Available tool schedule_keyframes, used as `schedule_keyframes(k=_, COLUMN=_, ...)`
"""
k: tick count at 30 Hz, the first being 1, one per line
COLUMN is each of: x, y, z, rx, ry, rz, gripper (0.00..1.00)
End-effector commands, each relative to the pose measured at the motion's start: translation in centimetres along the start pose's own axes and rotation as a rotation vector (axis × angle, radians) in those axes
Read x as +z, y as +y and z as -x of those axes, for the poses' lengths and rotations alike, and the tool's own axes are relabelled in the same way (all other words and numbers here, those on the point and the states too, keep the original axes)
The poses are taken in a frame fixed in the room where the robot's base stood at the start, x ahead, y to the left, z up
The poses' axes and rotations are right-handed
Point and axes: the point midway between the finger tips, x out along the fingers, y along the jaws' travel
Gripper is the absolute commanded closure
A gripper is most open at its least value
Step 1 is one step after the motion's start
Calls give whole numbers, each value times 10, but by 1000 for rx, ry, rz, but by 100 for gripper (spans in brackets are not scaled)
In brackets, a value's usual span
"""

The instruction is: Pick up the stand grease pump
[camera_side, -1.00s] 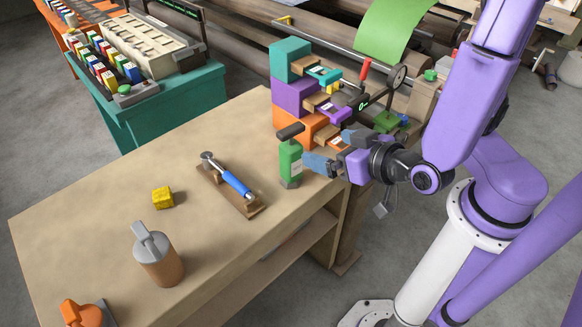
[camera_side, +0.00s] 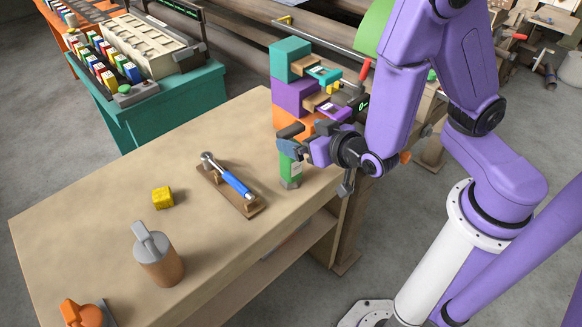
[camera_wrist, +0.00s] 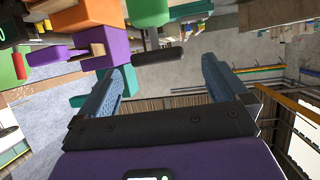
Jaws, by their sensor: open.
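The grease pump appears to be the upright green body (camera_side: 289,168) with a dark crosswise handle (camera_side: 291,130), standing on the bench near its right edge. My gripper (camera_side: 290,147) is open at its upper part, just below the handle; a blue finger hides some of the green body. In the wrist view the dark handle (camera_wrist: 158,57) shows between the two open blue fingers (camera_wrist: 169,68). I cannot tell whether either finger touches the pump.
A blue-handled tool (camera_side: 236,183) lies on a wooden cradle left of the pump. Stacked coloured drawer boxes (camera_side: 290,95) stand close behind. A yellow block (camera_side: 162,197), a brown canister (camera_side: 160,265) and an orange tool (camera_side: 82,313) sit further left. The front-middle bench top is clear.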

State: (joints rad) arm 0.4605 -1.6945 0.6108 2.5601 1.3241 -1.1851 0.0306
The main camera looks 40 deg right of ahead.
Motion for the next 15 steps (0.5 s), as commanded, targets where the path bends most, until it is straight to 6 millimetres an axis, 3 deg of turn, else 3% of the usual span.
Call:
schedule_keyframes(k=7, x=0, y=0, z=-19, rx=3, ry=1, rz=0, gripper=0)
schedule_keyframes(k=15, x=0, y=0, z=-27, rx=0, ry=0, rz=0, gripper=0)
